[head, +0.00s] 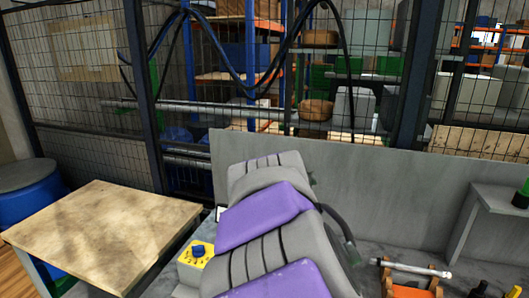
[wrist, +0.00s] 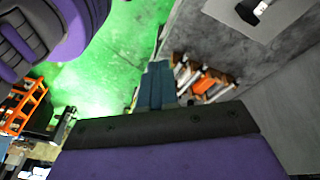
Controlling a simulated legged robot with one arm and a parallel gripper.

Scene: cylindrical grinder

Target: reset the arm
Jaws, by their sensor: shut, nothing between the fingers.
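My arm's folded grey and purple links fill the lower middle of the head view; my gripper is not visible there. In the wrist view my gripper (wrist: 159,68) shows as two narrow blue-grey fingers held together, pointing up the picture from the dark bar and purple body at the bottom. It is shut and empty, and appears clear of the things around it. A grey and purple link of my arm shows at the upper left of the wrist view.
A wooden-topped table (head: 105,235) stands at the left, beside a blue drum (head: 28,195). A yellow box with a blue knob (head: 195,254) is close to my arm. A metal shaft (head: 415,268) lies over orange supports at lower right. A grey panel (head: 400,195) and mesh fence stand behind.

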